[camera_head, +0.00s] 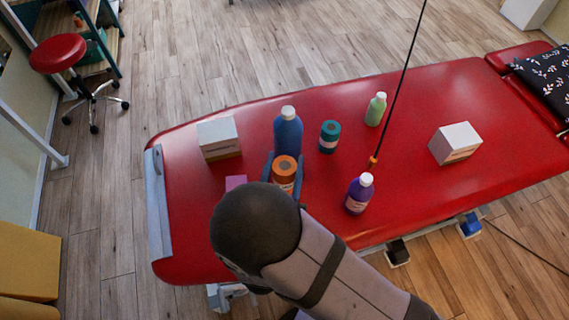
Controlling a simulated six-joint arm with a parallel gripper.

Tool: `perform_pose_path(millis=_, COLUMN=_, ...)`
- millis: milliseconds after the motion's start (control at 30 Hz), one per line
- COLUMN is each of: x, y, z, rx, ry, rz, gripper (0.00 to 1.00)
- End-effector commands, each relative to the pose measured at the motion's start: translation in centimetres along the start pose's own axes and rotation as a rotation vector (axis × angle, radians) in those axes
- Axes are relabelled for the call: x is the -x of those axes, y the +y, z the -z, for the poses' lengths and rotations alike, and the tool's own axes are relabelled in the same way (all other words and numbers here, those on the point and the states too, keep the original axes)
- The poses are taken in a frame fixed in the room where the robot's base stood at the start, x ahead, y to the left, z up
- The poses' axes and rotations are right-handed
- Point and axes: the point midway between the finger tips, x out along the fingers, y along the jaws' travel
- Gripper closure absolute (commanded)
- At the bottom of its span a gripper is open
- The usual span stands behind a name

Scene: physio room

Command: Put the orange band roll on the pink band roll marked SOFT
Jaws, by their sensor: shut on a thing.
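The orange band roll (286,168) is upright between the blue fingers of my gripper (284,180), which is shut on it. From this view I cannot tell how high it is held above the red treatment table (420,110). A pink thing (235,182) shows just left of the gripper; only a small part is visible, and my arm hides the rest. I cannot read any SOFT marking on it or tell whether it is the pink band roll. The orange roll appears to the right of this pink thing.
A blue bottle (288,132) stands close behind the gripper. A teal roll (329,137), a green bottle (376,109), a purple bottle (359,194) and a thin dark pole (401,80) are to the right. White boxes stand left (218,133) and right (459,138).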

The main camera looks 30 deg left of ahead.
Motion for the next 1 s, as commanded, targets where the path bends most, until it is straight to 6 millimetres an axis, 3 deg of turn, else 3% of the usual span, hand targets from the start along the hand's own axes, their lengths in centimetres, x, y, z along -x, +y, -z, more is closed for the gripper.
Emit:
perform_pose_path(millis=433, x=-0.01, y=-0.02, z=-0.48, rx=-0.002, ry=0.003, rz=0.000, gripper=1.00)
perform_pose_path(millis=467, x=0.00, y=-0.01, z=-0.46, rx=-0.001, ry=0.001, rz=0.000, gripper=0.49)
perform_pose_path(millis=533, x=0.00, y=-0.01, z=-0.40, rx=-0.001, ry=0.001, rz=0.000, gripper=0.35)
perform_pose_path(millis=1000, x=0.45, y=-0.10, z=-0.17, rx=-0.001, ry=0.000, rz=0.002, gripper=0.35)
